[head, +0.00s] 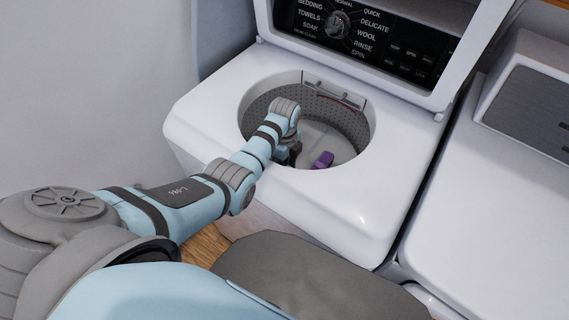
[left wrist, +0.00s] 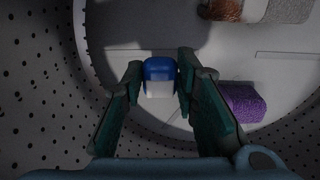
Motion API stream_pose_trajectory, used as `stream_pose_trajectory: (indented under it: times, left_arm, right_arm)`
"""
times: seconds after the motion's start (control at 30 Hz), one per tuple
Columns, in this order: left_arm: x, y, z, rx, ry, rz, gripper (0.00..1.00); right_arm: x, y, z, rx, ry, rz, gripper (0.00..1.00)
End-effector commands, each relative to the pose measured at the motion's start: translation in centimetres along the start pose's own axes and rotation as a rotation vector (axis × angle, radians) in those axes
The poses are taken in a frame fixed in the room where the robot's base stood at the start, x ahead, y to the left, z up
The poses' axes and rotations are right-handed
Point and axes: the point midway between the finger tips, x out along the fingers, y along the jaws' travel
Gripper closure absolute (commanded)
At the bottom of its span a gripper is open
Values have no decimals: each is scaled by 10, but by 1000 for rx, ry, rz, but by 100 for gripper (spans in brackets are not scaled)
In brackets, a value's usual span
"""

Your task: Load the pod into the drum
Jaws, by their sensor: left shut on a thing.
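The pod, a small blue and white block (left wrist: 160,78), sits between the fingertips of my left gripper (left wrist: 160,85) in the left wrist view. The gripper is shut on it. In the head view my left arm reaches down through the round opening of the washer drum (head: 345,112), and the left gripper (head: 292,156) is inside it, mostly hidden by the wrist. The pod cannot be made out in the head view. The drum's perforated wall (left wrist: 40,100) surrounds the gripper in the left wrist view. My right gripper is not in view.
A purple item (head: 322,159) lies on the drum floor, right of the gripper; it also shows in the left wrist view (left wrist: 243,102). A brown and grey item (left wrist: 265,10) is at the top there. The washer lid (head: 447,42) is raised. The dryer (head: 490,190) stands at right.

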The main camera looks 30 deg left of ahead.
Motion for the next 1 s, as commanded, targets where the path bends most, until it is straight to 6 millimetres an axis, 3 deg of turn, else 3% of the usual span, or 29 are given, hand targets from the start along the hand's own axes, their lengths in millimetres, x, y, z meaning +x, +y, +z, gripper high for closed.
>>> stream_pose_trajectory:
  times: [0.07,0.1,0.2,0.57,0.67,0.83,1.0]
  left_arm:
    - [0,0,0,0,0,-1,89]
    - [0,0,0,0,0,0,68]
    - [0,0,0,0,0,0,53]
    - [-7,0,0,0,0,0,53]
    - [-27,-1,0,0,0,-3,53]
    - [-78,-1,0,0,-1,-5,53]
    - [-118,-1,0,0,0,-2,53]
  right_arm:
    - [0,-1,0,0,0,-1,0]
    - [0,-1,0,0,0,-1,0]
    - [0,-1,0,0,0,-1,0]
    - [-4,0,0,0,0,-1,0]
    - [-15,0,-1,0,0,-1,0]
    - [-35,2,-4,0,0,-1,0]
    - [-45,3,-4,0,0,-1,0]
